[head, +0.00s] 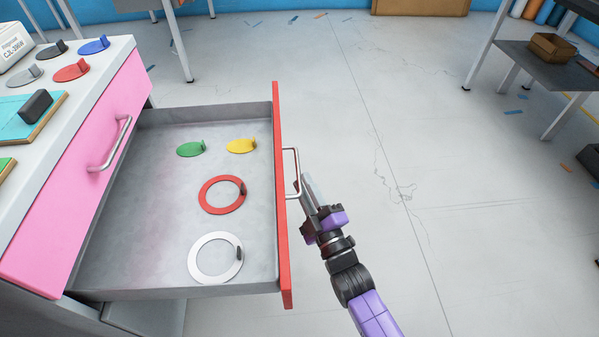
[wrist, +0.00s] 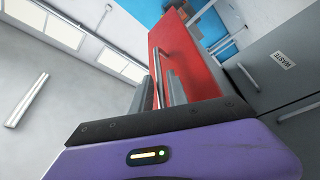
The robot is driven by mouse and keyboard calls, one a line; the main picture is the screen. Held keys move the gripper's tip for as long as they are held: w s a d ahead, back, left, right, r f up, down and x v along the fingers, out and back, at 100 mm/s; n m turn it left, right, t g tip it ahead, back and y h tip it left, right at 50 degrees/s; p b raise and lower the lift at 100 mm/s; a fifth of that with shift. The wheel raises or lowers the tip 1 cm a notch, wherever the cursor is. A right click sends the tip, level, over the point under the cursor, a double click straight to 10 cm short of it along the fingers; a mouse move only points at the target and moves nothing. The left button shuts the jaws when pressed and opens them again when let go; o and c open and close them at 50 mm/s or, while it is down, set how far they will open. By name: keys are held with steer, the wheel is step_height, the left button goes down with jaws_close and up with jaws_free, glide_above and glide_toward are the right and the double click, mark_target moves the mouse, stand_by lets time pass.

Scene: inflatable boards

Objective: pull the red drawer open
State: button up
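The red drawer (head: 282,200) stands far out of its cabinet, its grey interior showing. Its metal handle (head: 297,165) is on the outer side of the red front. My gripper (head: 305,186) is at the near part of this handle. In the wrist view, the handle bar (wrist: 156,75) runs between my two fingers (wrist: 158,90), which are close on both sides of it, with the red front (wrist: 190,65) beyond. My gripper looks shut on the handle; the exact contact is hard to see.
The drawer holds a green disc (head: 191,149), a yellow disc (head: 240,146), a red ring (head: 205,200) and a white ring (head: 196,267). A shut pink drawer (head: 75,195) is above at left, below the white worktop (head: 120,50).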

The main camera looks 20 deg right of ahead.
steer(key=shift+v, duration=1.75)
